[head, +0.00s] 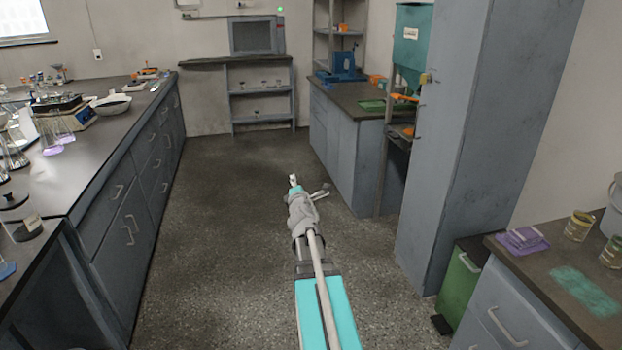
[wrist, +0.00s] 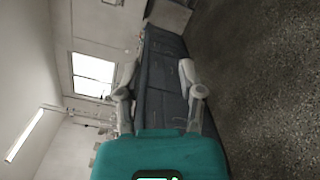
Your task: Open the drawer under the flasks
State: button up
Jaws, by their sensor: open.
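Clear flasks (head: 55,137), some with purple liquid, stand on the near part of the long dark bench top at the left in the head view. Below the bench top is a grey-blue front of drawers (head: 118,207) with pale bar handles; those I can see look closed. My gripper (head: 308,186) is held out over the open floor, well to the right of the drawers and touching nothing. In the wrist view my gripper (wrist: 157,76) is open and empty, with a turned view of the grey-blue cabinet front (wrist: 166,75) beyond its fingers.
The floor (head: 235,200) between the benches is clear. A tall grey cabinet (head: 465,130) stands at the right, with a green bin (head: 460,285) beside it. A near right counter (head: 545,270) holds jars and a purple cloth. A dark bench (head: 350,97) stands at the back right.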

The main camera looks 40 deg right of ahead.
jog(key=s+a+f+m+g+y, duration=0.15)
jog(key=a+f+m+g, duration=0.4)
jog(key=a, duration=0.55)
jog(key=s+a+f+m+g+y, duration=0.1)
jog(key=a+f+m+g+y, duration=0.2)
jog(key=a+f+m, duration=0.7)
jog(key=s+a+f+g+y, duration=0.1)
jog(key=s+a, duration=0.4)
jog(key=a, duration=0.6)
jog(key=s+a+f+g+y, duration=0.2)
jog(key=s+a+g+y, duration=0.2)
jog(key=a, duration=0.7)
jog(key=shift+s+g, duration=0.75)
jog(key=shift+s, duration=0.2)
jog(key=shift+a+f+y, duration=0.1)
jog(key=shift+y, duration=0.15)
